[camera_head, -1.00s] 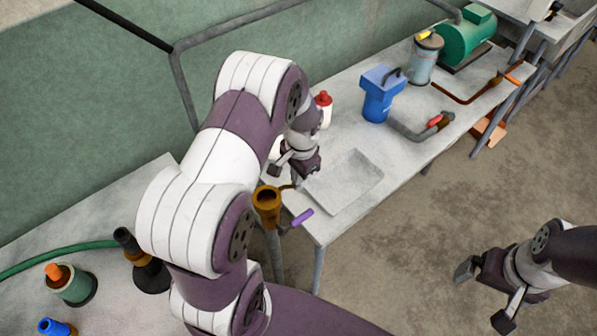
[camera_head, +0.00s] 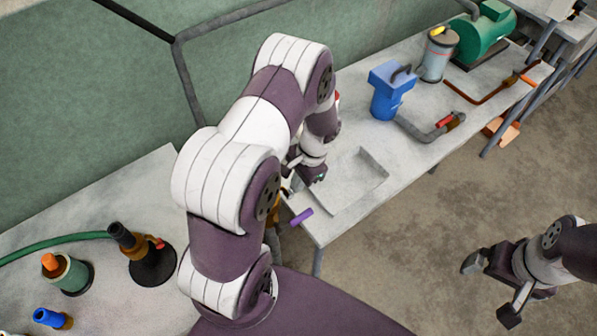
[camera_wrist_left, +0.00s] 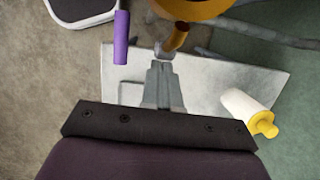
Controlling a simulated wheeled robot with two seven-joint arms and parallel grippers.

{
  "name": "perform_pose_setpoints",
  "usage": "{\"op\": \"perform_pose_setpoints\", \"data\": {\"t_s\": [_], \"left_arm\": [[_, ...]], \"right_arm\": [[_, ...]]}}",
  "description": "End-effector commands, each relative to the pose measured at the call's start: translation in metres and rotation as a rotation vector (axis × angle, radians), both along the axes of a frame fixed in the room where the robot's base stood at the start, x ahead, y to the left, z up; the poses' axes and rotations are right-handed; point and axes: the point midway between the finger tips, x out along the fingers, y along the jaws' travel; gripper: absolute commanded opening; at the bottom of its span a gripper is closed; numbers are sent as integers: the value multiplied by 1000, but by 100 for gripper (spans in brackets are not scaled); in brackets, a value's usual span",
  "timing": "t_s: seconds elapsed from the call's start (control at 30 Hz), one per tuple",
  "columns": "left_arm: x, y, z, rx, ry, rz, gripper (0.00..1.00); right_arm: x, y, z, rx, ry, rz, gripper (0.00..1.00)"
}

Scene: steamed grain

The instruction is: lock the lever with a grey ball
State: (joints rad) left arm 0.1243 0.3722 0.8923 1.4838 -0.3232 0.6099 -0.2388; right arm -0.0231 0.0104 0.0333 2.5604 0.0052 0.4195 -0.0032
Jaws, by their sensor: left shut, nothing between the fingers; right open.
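In the left wrist view a short brown-orange lever (camera_wrist_left: 178,36) comes off a brass fitting (camera_wrist_left: 190,8) and ends in a small grey ball (camera_wrist_left: 162,50). My left gripper (camera_wrist_left: 162,66) is shut and empty, its fingertips right at the ball; I cannot tell whether they touch. In the head view my left arm hides the lever and most of the brass fitting (camera_head: 272,212). A purple handle (camera_head: 302,217) beside the fitting also shows in the left wrist view (camera_wrist_left: 121,38). My right gripper (camera_head: 489,290) is open and empty over the floor, away from the bench.
A blue pump-like box (camera_head: 388,92), a grey pipe with a red handle (camera_head: 428,132), a grey canister (camera_head: 437,55) and a green motor (camera_head: 485,35) stand farther along the bench. A white bottle (camera_wrist_left: 243,106) with a yellow cap is near my left gripper. Bottles stand on the left table.

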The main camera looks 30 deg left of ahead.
Motion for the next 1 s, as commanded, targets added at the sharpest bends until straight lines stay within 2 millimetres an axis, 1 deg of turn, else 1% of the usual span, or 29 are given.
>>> {"op": "perform_pose_setpoints", "data": {"t_s": [0.1, 0.3, 1.0], "left_arm": [[-2, 1, -5, -1, 1, -1, 0], [-3, 1, -9, 0, 1, -1, 0], [-4, 2, -11, -1, -1, -1, 0]], "right_arm": [[0, 0, -2, 0, 0, 0, 100], [0, 0, -3, 0, 0, 0, 100], [0, 0, -4, 0, 0, 0, 100]]}}
